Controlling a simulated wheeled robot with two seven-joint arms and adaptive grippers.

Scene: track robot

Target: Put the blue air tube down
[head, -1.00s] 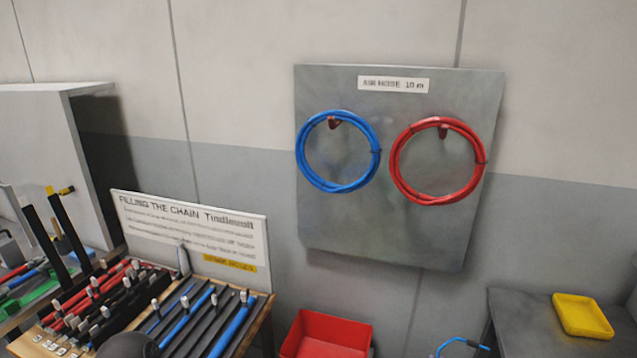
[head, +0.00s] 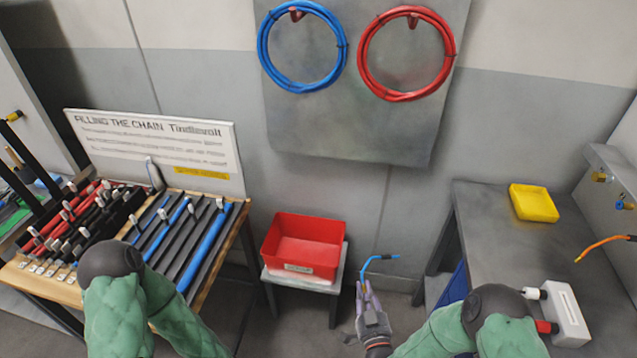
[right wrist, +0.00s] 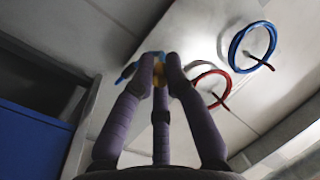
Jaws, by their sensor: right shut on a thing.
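The blue air tube (head: 381,259) is a short, bent blue piece with a dark end in the head view. My right gripper (head: 368,292) is shut on its lower end and holds it up, apart from the surfaces around it. In the right wrist view the right gripper's fingers (right wrist: 159,68) close together around a yellowish part, with a bit of the blue tube (right wrist: 127,73) showing beside them. The rest of the tube is hidden by the fingers there. Of my left arm only green-sleeved links show; its gripper is out of view.
A red bin (head: 306,229) on a small grey stand is left of my right gripper. A grey bench (head: 490,235) with a yellow tray (head: 533,204) and a white device (head: 567,312) is at right. A tool table (head: 20,276) is at left. Blue and red hose coils hang on a wall panel (head: 350,140).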

